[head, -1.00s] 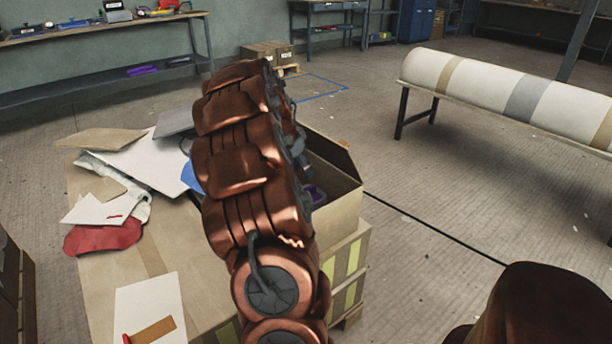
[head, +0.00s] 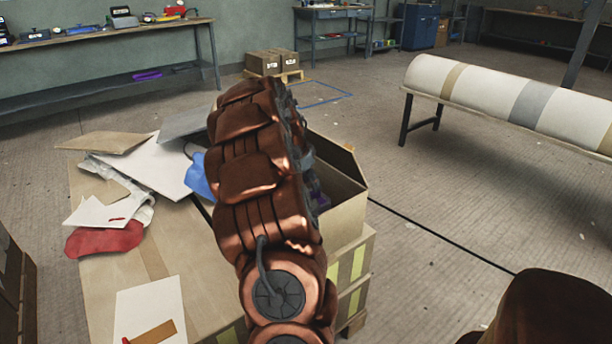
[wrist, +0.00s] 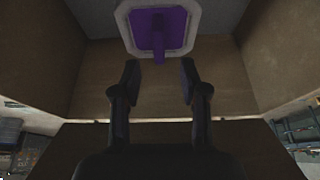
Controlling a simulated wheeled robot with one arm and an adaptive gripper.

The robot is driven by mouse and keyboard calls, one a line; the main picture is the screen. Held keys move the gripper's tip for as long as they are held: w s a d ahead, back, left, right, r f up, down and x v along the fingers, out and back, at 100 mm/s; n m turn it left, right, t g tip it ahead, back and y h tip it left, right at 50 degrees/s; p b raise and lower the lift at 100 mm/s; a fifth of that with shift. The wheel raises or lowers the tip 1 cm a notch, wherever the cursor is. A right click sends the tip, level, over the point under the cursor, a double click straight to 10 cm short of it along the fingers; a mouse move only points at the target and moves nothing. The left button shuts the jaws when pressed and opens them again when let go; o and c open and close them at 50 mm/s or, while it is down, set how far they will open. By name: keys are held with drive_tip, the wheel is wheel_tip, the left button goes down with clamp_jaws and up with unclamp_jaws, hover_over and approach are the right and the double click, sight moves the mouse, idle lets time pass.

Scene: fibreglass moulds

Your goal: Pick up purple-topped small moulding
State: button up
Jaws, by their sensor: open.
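The purple-topped small moulding (wrist: 175,20) shows at the top of the wrist view, a pale rounded square rim around a purple face with a purple bar standing out of it. It is inside an open cardboard box (head: 346,214). My gripper (wrist: 159,83) is open, its two dark fingers apart with nothing between them. The purple bar ends just beyond the fingertips, lined up with the gap between them. I cannot tell the exact distance. In the head view my copper arm hides most of the box's inside and my gripper; only a small purple patch shows there.
The box walls (wrist: 65,75) stand close around my gripper. The box sits at the edge of a cardboard-covered stack holding loose sheets (head: 160,170) and a red cloth (head: 104,240). A long white striped roll (head: 490,90) lies on a stand at right. Floor between is clear.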

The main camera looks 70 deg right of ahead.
sight(312, 203)
drive_tip(key=x, duration=0.3)
drive_tip(key=shift+f, duration=0.1)
drive_tip(key=shift+c, duration=0.2)
clamp_jaws()
idle(0.3)
